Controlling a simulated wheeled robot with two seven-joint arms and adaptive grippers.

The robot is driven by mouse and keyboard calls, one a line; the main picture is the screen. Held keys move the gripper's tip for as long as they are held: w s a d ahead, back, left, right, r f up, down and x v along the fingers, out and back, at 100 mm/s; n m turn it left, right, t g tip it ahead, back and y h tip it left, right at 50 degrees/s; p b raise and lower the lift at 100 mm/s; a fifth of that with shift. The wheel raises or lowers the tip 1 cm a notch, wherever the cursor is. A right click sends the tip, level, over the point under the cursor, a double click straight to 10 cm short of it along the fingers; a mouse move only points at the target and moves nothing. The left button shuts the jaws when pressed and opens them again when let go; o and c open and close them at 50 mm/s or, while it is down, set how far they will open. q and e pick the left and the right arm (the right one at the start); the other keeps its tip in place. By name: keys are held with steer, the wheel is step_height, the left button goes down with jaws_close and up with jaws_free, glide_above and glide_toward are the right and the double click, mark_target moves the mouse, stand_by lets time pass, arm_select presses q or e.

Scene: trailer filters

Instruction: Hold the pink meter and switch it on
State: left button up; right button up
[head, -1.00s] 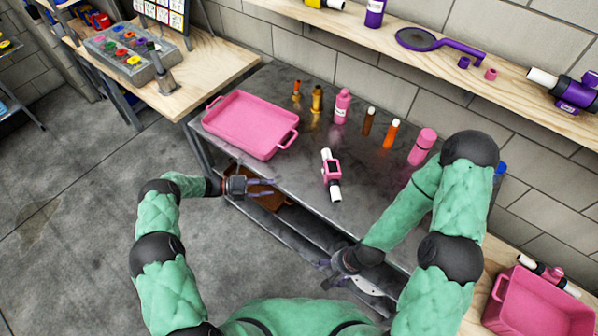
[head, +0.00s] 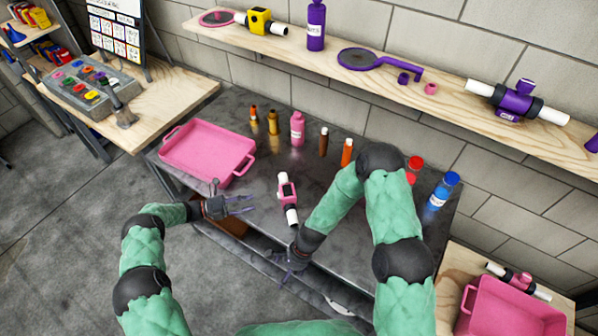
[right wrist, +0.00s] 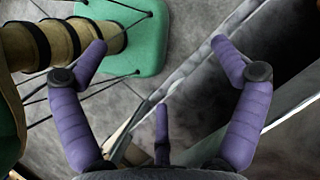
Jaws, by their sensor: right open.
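The pink meter (head: 287,190) with white pipe ends lies on the dark metal table (head: 250,105), near its front edge. My left gripper (head: 248,204) is left of the meter, apart from it, with its fingers spread and empty. My right gripper (head: 287,272) is low at the table's front edge, below the meter in the picture. The right wrist view shows its purple fingers (right wrist: 160,48) wide apart with nothing between them. The meter is not in that view. The meter's switch is too small to make out.
A pink tray (head: 208,150) stands left on the table. Several bottles, including a pink bottle (head: 297,128) and a blue one (head: 443,190), stand along the back. A shelf (head: 440,80) holds a yellow meter (head: 259,20) and a purple meter (head: 515,101). Another pink meter (head: 522,279) lies at lower right.

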steer(key=w+a+r+m+g+y, duration=0.1)
steer(key=w+a+r+m+y, duration=0.1)
steer(key=w+a+r+m, duration=0.5)
step_height(320, 180, up, 14)
steer(key=n+t+h, duration=0.2)
steer(key=t, duration=0.1)
glide_above(289, 191)
steer(key=d, duration=0.4)
steer(key=x, duration=1)
steer(key=shift+w+a+f, duration=0.1)
steer(key=shift+w+f, duration=0.05)
steer(key=shift+w, duration=0.15)
steer(key=c, duration=1.3)
steer(key=o, duration=1.4)
